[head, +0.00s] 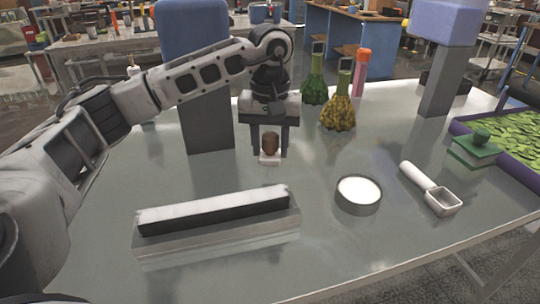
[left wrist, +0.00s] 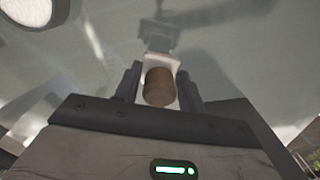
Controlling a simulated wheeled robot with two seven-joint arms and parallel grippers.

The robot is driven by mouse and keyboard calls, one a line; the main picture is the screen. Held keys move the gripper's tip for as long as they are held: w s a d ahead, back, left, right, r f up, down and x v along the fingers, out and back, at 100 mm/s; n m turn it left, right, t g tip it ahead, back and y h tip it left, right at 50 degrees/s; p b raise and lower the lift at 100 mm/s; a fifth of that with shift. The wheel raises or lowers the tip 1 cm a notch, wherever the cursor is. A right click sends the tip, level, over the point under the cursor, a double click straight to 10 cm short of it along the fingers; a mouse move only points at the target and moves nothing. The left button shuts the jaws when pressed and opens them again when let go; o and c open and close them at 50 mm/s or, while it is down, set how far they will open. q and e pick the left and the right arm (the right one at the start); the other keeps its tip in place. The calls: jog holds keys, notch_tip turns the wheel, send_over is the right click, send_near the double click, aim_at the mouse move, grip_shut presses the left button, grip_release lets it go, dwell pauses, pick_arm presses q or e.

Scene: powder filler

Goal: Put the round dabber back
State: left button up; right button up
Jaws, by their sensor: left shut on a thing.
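The dabber (head: 270,146) has a rounded brown grip and a small white pad below it. My left gripper (head: 270,150) comes down over the middle of the table and is shut on the brown grip. In the left wrist view the brown grip (left wrist: 160,88) is between the two dark fingers, with the pale pad (left wrist: 164,63) beyond it. The pad is close to the tabletop; I cannot tell whether it touches. My right gripper is not in view.
A round dish of white powder (head: 359,190) and a white scoop (head: 430,188) lie to the right. A long black-and-white bar on a grey base (head: 215,213) is in front. Green (head: 314,82) and yellow (head: 339,112) bottles stand behind. A leaf-filled purple tray (head: 502,160) is far right.

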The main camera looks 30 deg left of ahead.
aim_at(270, 158)
pick_arm(q)
jog(key=shift+w+a+f+p, duration=0.1)
jog(key=shift+w+f+p, duration=0.1)
jog(key=shift+f, duration=0.8)
jog(key=shift+w+a+f+p, duration=0.1)
jog(key=shift+f+p, duration=0.05)
jog(key=shift+f, duration=0.85)
jog(key=shift+f, duration=0.15)
jog(key=o, duration=0.9)
jog(key=shift+o, duration=0.2)
notch_tip(270, 158, up, 12)
jog(key=shift+r+b, duration=0.2)
jog(key=shift+b, duration=0.15)
